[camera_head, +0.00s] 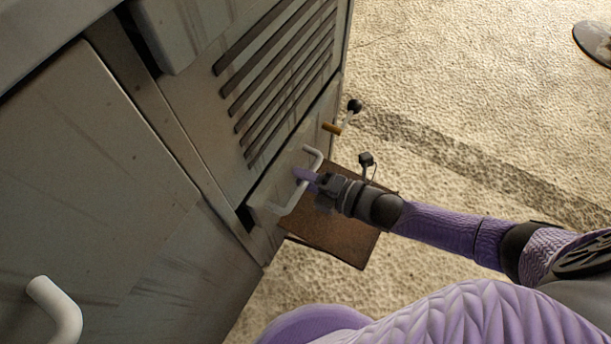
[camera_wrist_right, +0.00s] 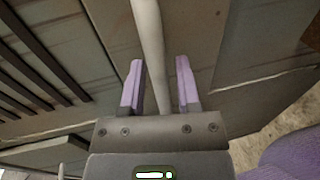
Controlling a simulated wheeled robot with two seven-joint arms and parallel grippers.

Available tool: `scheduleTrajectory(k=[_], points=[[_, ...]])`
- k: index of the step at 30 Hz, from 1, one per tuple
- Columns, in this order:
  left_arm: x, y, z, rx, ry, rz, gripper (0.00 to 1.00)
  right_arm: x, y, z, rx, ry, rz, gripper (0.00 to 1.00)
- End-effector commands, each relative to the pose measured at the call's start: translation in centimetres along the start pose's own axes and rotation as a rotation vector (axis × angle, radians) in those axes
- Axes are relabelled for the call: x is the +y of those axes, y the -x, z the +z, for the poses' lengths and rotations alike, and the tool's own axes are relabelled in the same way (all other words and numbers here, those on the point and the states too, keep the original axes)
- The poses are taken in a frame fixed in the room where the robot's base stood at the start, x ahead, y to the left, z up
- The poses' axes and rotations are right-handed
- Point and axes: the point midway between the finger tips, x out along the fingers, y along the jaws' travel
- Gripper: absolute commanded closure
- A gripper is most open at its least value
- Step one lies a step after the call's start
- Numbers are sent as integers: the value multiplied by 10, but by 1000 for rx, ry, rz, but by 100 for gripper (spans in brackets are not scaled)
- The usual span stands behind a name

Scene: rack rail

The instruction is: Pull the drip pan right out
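The drip pan's metal front (camera_head: 270,190) is low on the cabinet, below a slotted vent, with a dark gap at its near end. Its pale bar handle (camera_head: 290,206) stands out from it. My right gripper (camera_head: 306,177) is at the middle of this handle. In the right wrist view, the handle bar (camera_wrist_right: 150,45) passes between the two purple fingers of the right gripper (camera_wrist_right: 160,85). The fingers are apart, with a gap visible beside the bar, so they are around it but not closed. The pan's inside is hidden. My left gripper is not in view.
A brown flat board (camera_head: 345,245) lies beneath my right gripper. A black-knobbed lever (camera_head: 353,108) sticks out beyond the handle. Another pale handle (camera_head: 58,310) is on the cabinet at lower left. The pale textured floor (camera_head: 480,90) on the right is mostly clear.

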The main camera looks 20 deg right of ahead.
Motion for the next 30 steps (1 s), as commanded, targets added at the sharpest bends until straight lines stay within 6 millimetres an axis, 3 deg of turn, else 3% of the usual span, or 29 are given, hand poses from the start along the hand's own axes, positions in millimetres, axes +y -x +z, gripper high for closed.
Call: scheduleTrajectory(k=[1,5,6,30], points=[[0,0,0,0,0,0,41,0,0,0,0,0,0,71],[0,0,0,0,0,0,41,0,0,0,0,0,0,99],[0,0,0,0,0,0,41,0,0,0,0,0,0,100],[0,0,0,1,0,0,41,-1,0,0,0,0,-1,100]])
